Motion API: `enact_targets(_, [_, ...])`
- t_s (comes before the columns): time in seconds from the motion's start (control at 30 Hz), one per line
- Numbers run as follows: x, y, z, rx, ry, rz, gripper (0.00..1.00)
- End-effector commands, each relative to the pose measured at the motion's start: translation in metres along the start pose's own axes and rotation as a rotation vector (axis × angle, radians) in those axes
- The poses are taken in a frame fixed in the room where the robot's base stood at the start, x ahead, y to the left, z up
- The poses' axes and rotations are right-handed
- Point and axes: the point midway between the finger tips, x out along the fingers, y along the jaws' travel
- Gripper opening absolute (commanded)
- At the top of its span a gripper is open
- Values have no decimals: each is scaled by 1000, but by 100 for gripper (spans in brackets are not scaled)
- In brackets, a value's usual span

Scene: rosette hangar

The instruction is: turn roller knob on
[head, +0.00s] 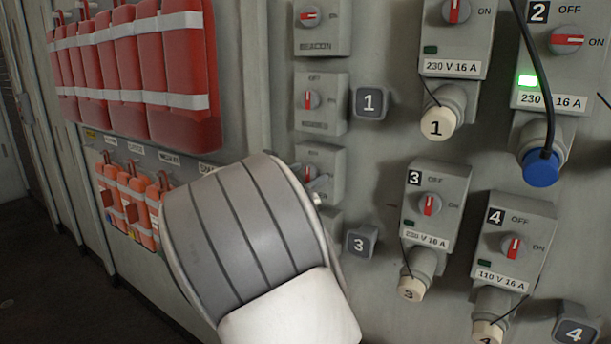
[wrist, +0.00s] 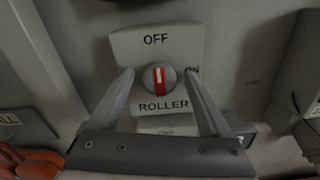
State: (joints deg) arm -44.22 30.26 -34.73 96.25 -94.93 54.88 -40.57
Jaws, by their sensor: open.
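The roller knob (wrist: 160,78) is round and grey with a red and white pointer bar. It sits on a grey switch box (wrist: 122,48) marked OFF above, ON at right and ROLLER below. The pointer stands about upright, toward OFF. My gripper (wrist: 159,73) is open, one finger on each side of the knob, with a visible gap at both sides. In the head view my gripper (head: 318,183) is at the third box down (head: 334,160) of the left column, and my arm hides much of that box.
Another switch box (head: 338,118) is just above, with the beacon box (head: 338,40) higher up. Black tags 1 (head: 369,102) and 3 (head: 361,242) jut out at right. Numbered sockets fill the panel's right. Red cases (head: 185,75) hang at left.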

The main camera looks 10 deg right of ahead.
Motion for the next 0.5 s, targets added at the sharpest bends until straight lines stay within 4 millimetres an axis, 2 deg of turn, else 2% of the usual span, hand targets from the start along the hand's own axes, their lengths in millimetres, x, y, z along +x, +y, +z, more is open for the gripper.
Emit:
enact_targets(0.03, [0, 0, 0, 0, 0, 0, 76])
enact_targets(0.07, [0, 0, 0, 0, 0, 0, 71])
enact_targets(0.43, [0, 0, 0, 0, 0, 0, 4])
enact_targets(0.47, [0, 0, 0, 0, 0, 0, 0])
enact_targets(0.5, [0, 0, 0, 1, 0, 0, 0])
